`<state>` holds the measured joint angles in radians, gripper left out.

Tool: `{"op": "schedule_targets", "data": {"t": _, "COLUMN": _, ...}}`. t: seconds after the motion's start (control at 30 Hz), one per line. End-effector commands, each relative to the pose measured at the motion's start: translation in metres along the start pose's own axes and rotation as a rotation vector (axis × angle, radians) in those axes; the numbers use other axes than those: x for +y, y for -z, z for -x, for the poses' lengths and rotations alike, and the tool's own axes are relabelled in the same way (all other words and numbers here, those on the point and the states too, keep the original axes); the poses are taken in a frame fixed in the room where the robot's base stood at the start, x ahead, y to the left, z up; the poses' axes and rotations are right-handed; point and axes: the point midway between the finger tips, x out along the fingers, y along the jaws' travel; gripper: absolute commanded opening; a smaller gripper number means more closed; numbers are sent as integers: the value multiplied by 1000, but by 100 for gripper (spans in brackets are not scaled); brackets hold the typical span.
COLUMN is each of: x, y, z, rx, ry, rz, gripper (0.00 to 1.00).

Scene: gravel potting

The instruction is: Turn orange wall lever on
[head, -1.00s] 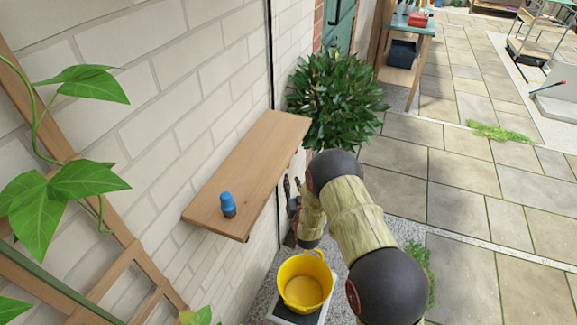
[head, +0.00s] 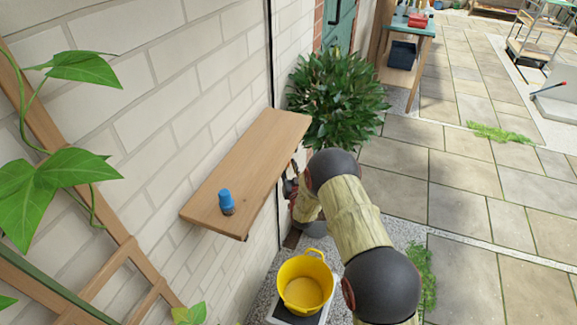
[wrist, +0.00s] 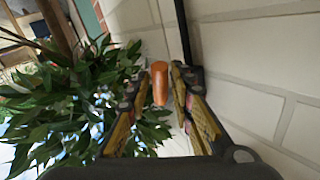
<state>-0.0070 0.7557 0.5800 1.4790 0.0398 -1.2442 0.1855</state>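The orange lever (wrist: 160,83) shows in the wrist view as a short rounded orange piece near the wall. My gripper (wrist: 164,72) has its two fingers spread apart, with the lever between their tips; a gap shows beside the lever and I see no firm contact. In the head view my gripper (head: 291,183) is by the front edge of the wooden shelf (head: 262,150), partly hidden by my arm. The lever cannot be made out in the head view.
A blue-capped bottle (head: 226,201) stands on the shelf. A yellow bucket (head: 305,283) stands below it. A leafy bush (head: 335,98) is close beyond the gripper, and also shows in the wrist view (wrist: 75,95). The brick wall (head: 170,80) bounds the left; paving on the right is open.

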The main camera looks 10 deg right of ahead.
Motion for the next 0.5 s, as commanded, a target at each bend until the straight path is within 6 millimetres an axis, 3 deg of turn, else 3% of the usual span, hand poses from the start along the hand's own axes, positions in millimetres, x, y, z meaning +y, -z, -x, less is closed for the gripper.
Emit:
{"op": "schedule_targets", "data": {"t": 0.1, "x": 0, "y": 0, "z": 0, "rx": 0, "ry": 0, "rz": 0, "gripper": 23}}
{"op": "schedule_targets", "data": {"t": 0.5, "x": 0, "y": 0, "z": 0, "rx": 0, "ry": 0, "rz": 0, "gripper": 0}}
